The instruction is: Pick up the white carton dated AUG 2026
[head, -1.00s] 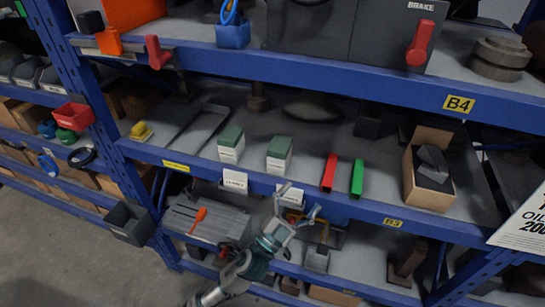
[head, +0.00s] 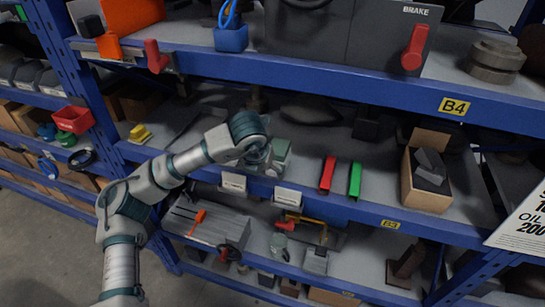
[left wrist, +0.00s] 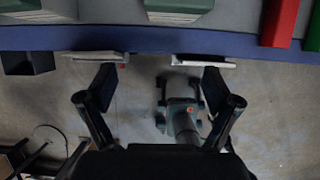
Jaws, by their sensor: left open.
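Two white cartons with green tops stand on the middle shelf; I cannot read their dates. In the head view the right carton (head: 282,150) is partly covered by my left gripper (head: 260,160), and my arm hides the left carton. The left wrist view shows the lower part of the left carton (left wrist: 25,8) and of the right carton (left wrist: 178,10) at its top edge. There my left gripper (left wrist: 160,78) is open and empty, its fingers below the shelf edge in the picture. My right gripper is not in view.
A red block (head: 327,174) and a green block (head: 355,180) stand right of the cartons. An open cardboard box (head: 427,180) is farther right. The blue shelf edge (head: 390,212) carries white cards (head: 288,197). The upper shelf (head: 300,75) overhangs this level.

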